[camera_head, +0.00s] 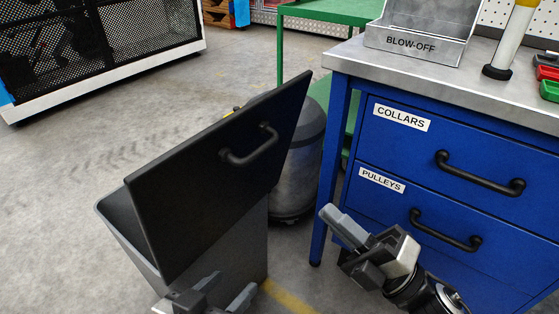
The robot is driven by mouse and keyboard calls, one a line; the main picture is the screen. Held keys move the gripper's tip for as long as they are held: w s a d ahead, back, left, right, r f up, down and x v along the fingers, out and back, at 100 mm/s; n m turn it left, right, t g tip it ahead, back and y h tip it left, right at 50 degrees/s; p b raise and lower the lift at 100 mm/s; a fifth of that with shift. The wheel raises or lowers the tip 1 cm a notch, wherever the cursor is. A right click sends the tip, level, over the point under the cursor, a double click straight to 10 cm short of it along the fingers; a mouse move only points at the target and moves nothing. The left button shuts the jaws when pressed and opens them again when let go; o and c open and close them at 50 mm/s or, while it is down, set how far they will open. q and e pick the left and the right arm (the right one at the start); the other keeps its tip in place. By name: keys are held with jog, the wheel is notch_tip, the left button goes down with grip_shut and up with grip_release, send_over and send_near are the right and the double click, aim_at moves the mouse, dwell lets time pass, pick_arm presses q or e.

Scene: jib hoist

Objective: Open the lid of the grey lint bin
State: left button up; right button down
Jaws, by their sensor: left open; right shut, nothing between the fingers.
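The grey lint bin (130,247) stands on the floor left of the blue cabinet. Its black lid (190,185) is raised and steeply tilted, with part of the open bin mouth showing at the left. A dark handle (250,147) is on the lid face toward me, and no gripper touches it. My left gripper (226,291) is open and empty at the bottom edge, in front of the bin and below the lid; part of it is cut off. My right gripper (342,226) is shut and empty, in front of the cabinet's left drawer edge, right of the bin.
The blue cabinet (375,148) has drawers marked COLLARS and PULLEYS with protruding handles. A metal BLOW-OFF tray (415,42) stands on its top. A dark rounded canister (295,165) stands behind the lid. A mesh-sided rack (100,45) is at the back left. Floor left of the bin is clear.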

pick_arm(q)
jog(key=shift+w+f, duration=0.1)
pick_arm(e)
jog(key=x, duration=1.1)
jog(key=shift+w+a+r, duration=0.15)
jog(key=shift+w+a, duration=0.05)
jog(key=shift+a, duration=0.05)
